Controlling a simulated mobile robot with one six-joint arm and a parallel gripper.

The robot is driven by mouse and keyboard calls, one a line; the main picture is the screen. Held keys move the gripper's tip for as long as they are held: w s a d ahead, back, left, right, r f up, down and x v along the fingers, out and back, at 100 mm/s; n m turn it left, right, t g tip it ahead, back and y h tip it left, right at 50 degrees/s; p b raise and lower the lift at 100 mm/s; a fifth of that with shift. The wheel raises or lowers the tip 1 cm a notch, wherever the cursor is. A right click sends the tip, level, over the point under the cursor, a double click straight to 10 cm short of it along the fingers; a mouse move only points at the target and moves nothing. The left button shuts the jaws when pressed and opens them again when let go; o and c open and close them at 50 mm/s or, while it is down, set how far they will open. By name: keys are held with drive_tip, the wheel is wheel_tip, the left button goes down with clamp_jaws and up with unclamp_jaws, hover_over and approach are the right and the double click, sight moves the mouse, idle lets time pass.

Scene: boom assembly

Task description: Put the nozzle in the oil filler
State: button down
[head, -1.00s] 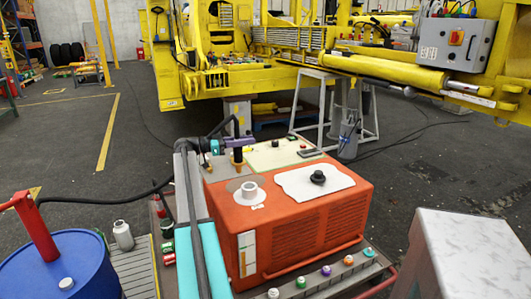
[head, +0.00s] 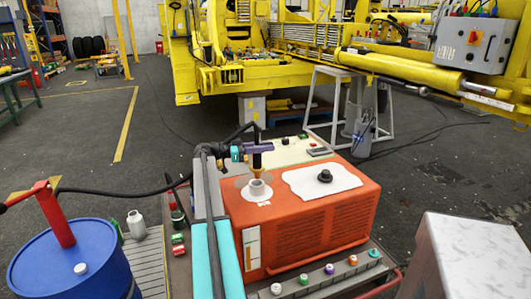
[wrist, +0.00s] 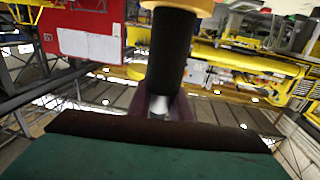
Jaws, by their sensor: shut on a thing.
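The oil filler (head: 257,190) is a short white-grey neck on top of the orange-red power unit, with a ring plate round its base. In the wrist view the nozzle (wrist: 174,52) is a thick black cylinder between my purple fingers (wrist: 163,106). The filler is not identifiable there.
The orange-red power unit (head: 310,225) carries a black knob (head: 325,176) on a white patch. A blue drum (head: 70,262) with a red pump (head: 55,215) stands left, and a black hose (head: 120,190) runs from it. A grey box (head: 475,270) is at right.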

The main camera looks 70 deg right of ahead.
wheel_tip(320, 180, down, 2)
drive_tip(key=shift+w+f, duration=0.1)
drive_tip(key=shift+f+b, duration=0.55)
drive_tip(key=shift+b, duration=0.15)
idle(0.5)
drive_tip(key=c, duration=1.6)
unclamp_jaws()
drive_tip(key=shift+r+p, duration=0.25)
drive_tip(key=shift+p, duration=0.1)
drive_tip(key=v, duration=0.8)
drive_tip(key=b+v, duration=0.1)
drive_tip(key=v, duration=0.3)
drive_tip(key=shift+r, duration=0.3)
